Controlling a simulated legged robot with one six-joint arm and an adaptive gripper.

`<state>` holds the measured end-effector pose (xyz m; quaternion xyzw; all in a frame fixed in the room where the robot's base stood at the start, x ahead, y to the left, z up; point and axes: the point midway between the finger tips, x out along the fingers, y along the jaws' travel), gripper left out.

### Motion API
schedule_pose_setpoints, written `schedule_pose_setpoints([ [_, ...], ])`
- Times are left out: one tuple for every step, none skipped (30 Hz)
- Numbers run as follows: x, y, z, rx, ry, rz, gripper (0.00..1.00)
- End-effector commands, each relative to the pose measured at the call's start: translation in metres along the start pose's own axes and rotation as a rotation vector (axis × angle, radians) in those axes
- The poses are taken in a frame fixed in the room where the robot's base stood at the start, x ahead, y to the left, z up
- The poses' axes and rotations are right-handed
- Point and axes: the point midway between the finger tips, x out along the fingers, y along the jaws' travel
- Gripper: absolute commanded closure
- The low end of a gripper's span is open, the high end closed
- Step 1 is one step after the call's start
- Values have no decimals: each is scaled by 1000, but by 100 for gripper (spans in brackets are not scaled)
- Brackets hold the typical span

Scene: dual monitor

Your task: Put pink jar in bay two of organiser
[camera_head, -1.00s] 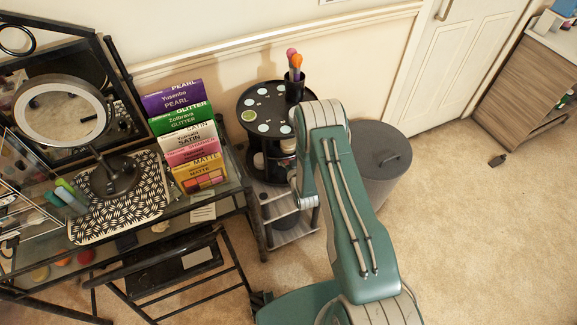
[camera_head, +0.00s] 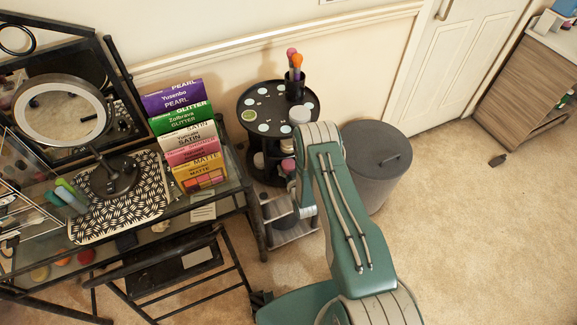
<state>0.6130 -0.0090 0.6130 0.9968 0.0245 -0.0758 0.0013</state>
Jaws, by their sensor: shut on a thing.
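A round black tiered stand (camera_head: 268,97) with pale discs on its top stands between the glass table and the bin. It looks like the organiser, but no bay numbers can be read. A small pink-topped item (camera_head: 288,165) shows at its lower right front, close beside my arm; I cannot tell for sure that it is the pink jar. My green and grey arm reaches up and bends down in front of the stand.
A grey bin (camera_head: 377,160) stands right of the stand. The glass table to the left holds colourful boxes (camera_head: 190,135), a round mirror (camera_head: 62,108) and a patterned tray (camera_head: 110,220).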

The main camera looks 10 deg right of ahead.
Motion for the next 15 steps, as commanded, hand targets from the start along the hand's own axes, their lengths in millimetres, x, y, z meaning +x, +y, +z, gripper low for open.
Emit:
schedule_pose_setpoints([
  [0, 0, 1, 0, 0, 0, 76],
  [0, 0, 2, 0, 0, 0, 76],
  [0, 0, 3, 0, 0, 0, 76],
  [0, 0, 4, 0, 0, 0, 76],
  [1, 0, 5, 0, 0, 0, 76],
  [1, 0, 6, 0, -1, 0, 76],
  [1, 0, 7, 0, -1, 0, 76],
  [1, 0, 7, 0, -1, 0, 76],
  [1, 0, 7, 0, 0, 0, 76],
  [1, 0, 7, 0, -1, 0, 16],
  [1, 0, 7, 0, -1, 0, 3],
  [1, 0, 7, 0, -1, 0, 0],
  [1, 0, 7, 0, -1, 0, 0],
  [1, 0, 7, 0, -1, 0, 0],
  [1, 0, 7, 0, -1, 0, 0],
])
